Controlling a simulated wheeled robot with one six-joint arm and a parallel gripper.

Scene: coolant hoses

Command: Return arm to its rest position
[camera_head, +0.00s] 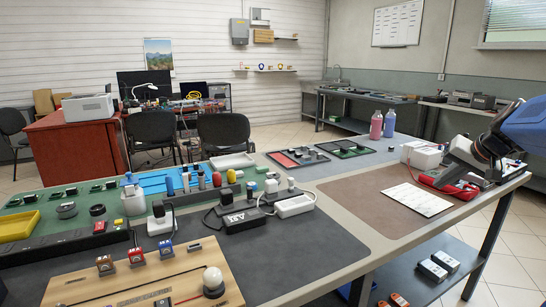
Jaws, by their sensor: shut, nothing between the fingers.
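A blue and dark part of my arm (520,125) enters at the right edge, above the right end of the workbench. It slants down to the left and narrows to a grey end, my gripper (460,152), which looks shut and empty. Its fingers are small and hard to make out against the things behind. My gripper is over or in front of a red item with cables (448,186); I cannot tell whether they touch. The rest of the arm is out of frame.
The workbench (345,240) carries a white box (421,154), a white sheet (417,199), a red bottle (376,126), a blue bottle (389,124), a wooden board (140,280) and a black adapter (244,220). The brown mat (360,195) is mostly clear around the sheet.

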